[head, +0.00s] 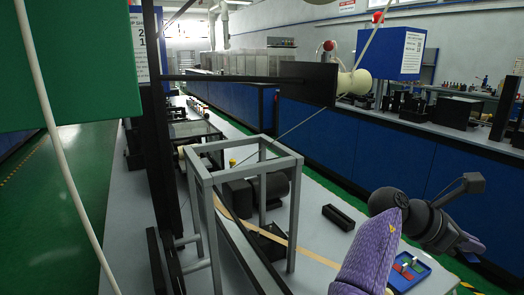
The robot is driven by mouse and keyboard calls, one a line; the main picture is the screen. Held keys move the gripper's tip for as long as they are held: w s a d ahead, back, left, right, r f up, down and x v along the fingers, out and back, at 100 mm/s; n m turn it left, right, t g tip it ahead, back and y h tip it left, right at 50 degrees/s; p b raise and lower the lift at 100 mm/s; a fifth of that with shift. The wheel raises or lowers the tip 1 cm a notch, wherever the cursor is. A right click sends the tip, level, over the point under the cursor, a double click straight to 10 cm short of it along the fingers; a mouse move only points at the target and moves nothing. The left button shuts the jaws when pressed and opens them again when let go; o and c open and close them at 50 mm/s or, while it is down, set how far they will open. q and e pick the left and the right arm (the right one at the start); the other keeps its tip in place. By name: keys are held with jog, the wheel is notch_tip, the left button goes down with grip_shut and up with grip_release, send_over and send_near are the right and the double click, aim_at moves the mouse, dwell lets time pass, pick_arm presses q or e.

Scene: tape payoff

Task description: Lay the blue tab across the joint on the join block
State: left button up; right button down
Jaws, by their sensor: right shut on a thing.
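My right arm (370,245), in a purple sleeve, comes up from the bottom right. Its dark right gripper (473,183) seems to be the end piece pointing up and right. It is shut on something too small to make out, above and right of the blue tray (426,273). The tray holds small red, green and pale pieces. I cannot make out the blue tab. A tan tape (314,258) runs through the grey frame and along the bench. A dark block (272,241) beside the tape may be the join block; its joint is not visible. My left gripper is not in view.
A grey open frame (297,215) stands on the grey bench. A black slotted block (343,217) lies to its right. A dark post and bar rise on the left. A green panel (60,65) covers the upper left. Bench is bare around the black block.

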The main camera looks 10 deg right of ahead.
jog(key=s+a+f+n+t+y, duration=0.1)
jog(key=a+n+t+y, duration=0.1)
jog(key=a+n+t, duration=0.3)
jog(key=s+a+f+n+t+y, duration=0.1)
jog(key=a+n+t, duration=0.4)
jog(key=a, duration=0.9)
jog(key=s+a+f+n+t+y, duration=0.2)
jog(key=a+n+t, duration=0.4)
jog(key=a, duration=0.3)
jog(key=shift+a+f+y, duration=0.3)
jog(key=shift+f+y, duration=0.3)
jog(key=shift+y, duration=0.2)
jog(key=shift+d, duration=0.1)
